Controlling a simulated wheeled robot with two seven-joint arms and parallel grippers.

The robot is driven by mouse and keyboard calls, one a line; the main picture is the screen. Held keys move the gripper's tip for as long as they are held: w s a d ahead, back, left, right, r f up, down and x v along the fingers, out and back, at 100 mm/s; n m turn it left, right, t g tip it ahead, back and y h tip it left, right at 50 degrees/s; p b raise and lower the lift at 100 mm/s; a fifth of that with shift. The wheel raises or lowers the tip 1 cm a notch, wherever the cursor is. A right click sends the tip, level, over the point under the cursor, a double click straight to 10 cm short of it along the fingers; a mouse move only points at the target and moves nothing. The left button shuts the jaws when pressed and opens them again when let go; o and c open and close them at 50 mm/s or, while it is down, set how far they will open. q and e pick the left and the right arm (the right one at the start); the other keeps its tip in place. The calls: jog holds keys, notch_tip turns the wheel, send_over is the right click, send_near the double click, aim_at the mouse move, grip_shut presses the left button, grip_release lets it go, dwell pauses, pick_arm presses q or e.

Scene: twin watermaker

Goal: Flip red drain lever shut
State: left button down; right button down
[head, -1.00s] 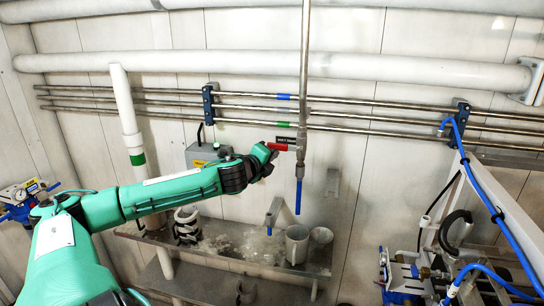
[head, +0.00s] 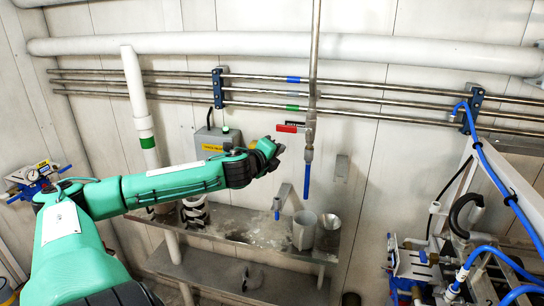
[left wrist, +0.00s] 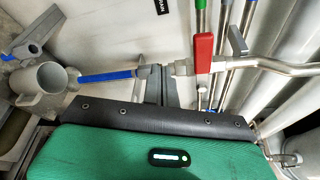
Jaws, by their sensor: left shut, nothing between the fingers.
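The red lever (head: 287,129) sticks out sideways to the left from the vertical steel drain pipe (head: 311,105) in the head view. In the left wrist view the red lever (left wrist: 204,60) lies crosswise to its pipe. My left gripper (head: 278,149) is just below the lever and left of the pipe, apart from the lever in the picture. Its fingers (left wrist: 155,84) are shut and empty, to the left of the lever in the wrist view. My right gripper is not in view.
A blue outlet tube (head: 307,182) hangs below the valve, above a grey cup (head: 304,230) on a metal shelf (head: 255,228). A grey box (head: 217,140) is on the wall behind my arm. Horizontal pipes (head: 400,97) cross the wall. Blue-hosed equipment (head: 470,262) stands at the right.

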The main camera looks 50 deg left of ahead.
pick_arm(q)
jog(key=s+d+r, duration=0.2)
jog(key=s+d, duration=0.1)
jog(key=s, duration=0.2)
jog(key=shift+s+d+r, duration=0.15)
jog(key=shift+s+d, duration=0.15)
jog(key=shift+s, duration=0.1)
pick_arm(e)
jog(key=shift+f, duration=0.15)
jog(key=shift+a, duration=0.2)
